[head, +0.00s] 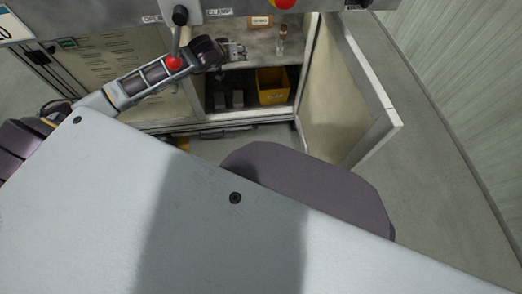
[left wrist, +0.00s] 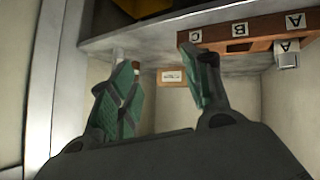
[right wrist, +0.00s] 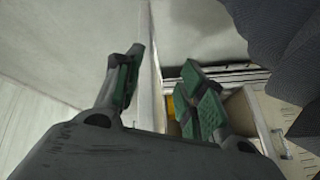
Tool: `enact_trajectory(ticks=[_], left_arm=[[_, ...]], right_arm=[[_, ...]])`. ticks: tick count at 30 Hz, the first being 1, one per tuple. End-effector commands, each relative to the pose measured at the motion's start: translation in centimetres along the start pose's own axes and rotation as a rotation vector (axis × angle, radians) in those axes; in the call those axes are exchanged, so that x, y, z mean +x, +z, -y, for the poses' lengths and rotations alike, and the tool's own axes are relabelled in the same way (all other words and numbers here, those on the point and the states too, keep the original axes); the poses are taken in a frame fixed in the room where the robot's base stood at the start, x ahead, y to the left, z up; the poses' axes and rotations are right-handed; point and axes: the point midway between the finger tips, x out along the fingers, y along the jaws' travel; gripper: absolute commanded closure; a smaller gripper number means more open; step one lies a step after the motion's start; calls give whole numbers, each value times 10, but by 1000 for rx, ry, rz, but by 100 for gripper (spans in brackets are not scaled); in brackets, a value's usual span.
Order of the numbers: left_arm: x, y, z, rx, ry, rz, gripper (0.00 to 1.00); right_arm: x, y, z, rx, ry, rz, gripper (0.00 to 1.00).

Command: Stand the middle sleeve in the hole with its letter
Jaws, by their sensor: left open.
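In the left wrist view, which looks upside down, a wooden block (left wrist: 225,40) with the letters C, B and A lies on the shelf. A metal sleeve (left wrist: 287,57) marked A is at the block's A end. A dark hole shows by the letter B. My left gripper (left wrist: 158,75) is open inside the cabinet, its fingers apart and beside the block's C end. A pale upright piece with a brown part is partly hidden behind one finger; I cannot tell whether it is a sleeve. The left gripper also shows in the head view (head: 232,50). My right gripper (right wrist: 165,70) is open and empty.
The cabinet's open door (head: 350,100) stands to the right of its shelves. A yellow bin (head: 272,88) and dark blocks are on the lower shelf. A small bottle-like item (head: 282,40) stands on the upper shelf. A red-knobbed lever (head: 176,45) hangs in front.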

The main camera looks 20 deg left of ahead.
Motion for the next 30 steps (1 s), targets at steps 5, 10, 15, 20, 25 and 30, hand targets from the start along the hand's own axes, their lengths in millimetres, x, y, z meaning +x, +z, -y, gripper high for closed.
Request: enact_trajectory(ticks=[5, 10, 15, 20, 25, 30], left_arm=[[-2, 48, -50, -264, 176, 119, 51], [-15, 82, -99, -553, 332, 243, 51], [-33, 105, -140, -856, 462, 372, 51], [-53, 114, -172, -1154, 564, 492, 51], [-73, 116, -197, -1482, 649, 620, 51], [-89, 111, -210, -1821, 711, 744, 51]], right_arm=[[0, -3, -2, -9, 4, -4, 60], [0, -7, -4, -17, 7, -9, 60], [0, -8, -4, -17, 7, -11, 60], [0, -7, -3, -14, 6, -9, 60], [0, -3, -1, -5, 2, -5, 60], [0, 1, 1, 4, -1, 1, 60]])
